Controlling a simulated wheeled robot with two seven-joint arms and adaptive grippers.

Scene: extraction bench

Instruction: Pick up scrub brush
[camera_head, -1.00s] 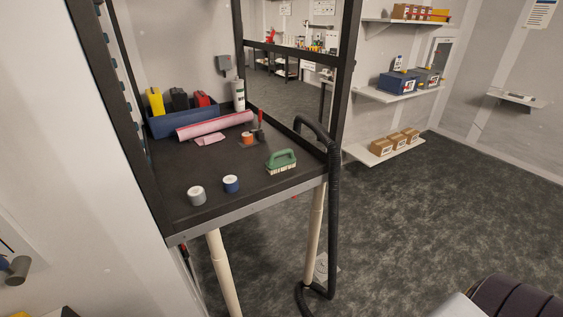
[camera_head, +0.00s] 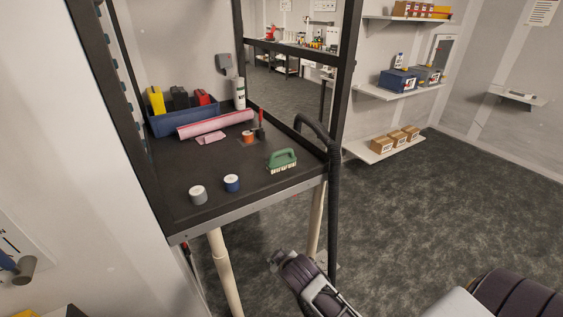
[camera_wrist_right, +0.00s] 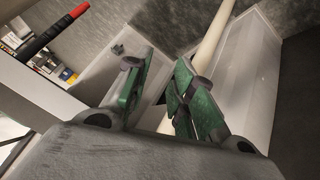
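The scrub brush (camera_head: 283,159) has a green handle and pale bristles. It sits bristles down near the right front edge of the dark bench top (camera_head: 245,185). My right gripper (camera_head: 284,258) is low in front of the bench, below the bench top and apart from the brush. In the right wrist view its green-padded fingers (camera_wrist_right: 166,68) stand apart with nothing between them. The brush does not show in that view. My left gripper is not in view.
A grey roll (camera_head: 198,195) and a blue roll (camera_head: 232,183) stand left of the brush. An orange roll (camera_head: 248,138), a pink roll (camera_head: 215,124) and a blue bin (camera_head: 185,122) are behind. A black hose (camera_head: 333,200) and frame post stand close on the right.

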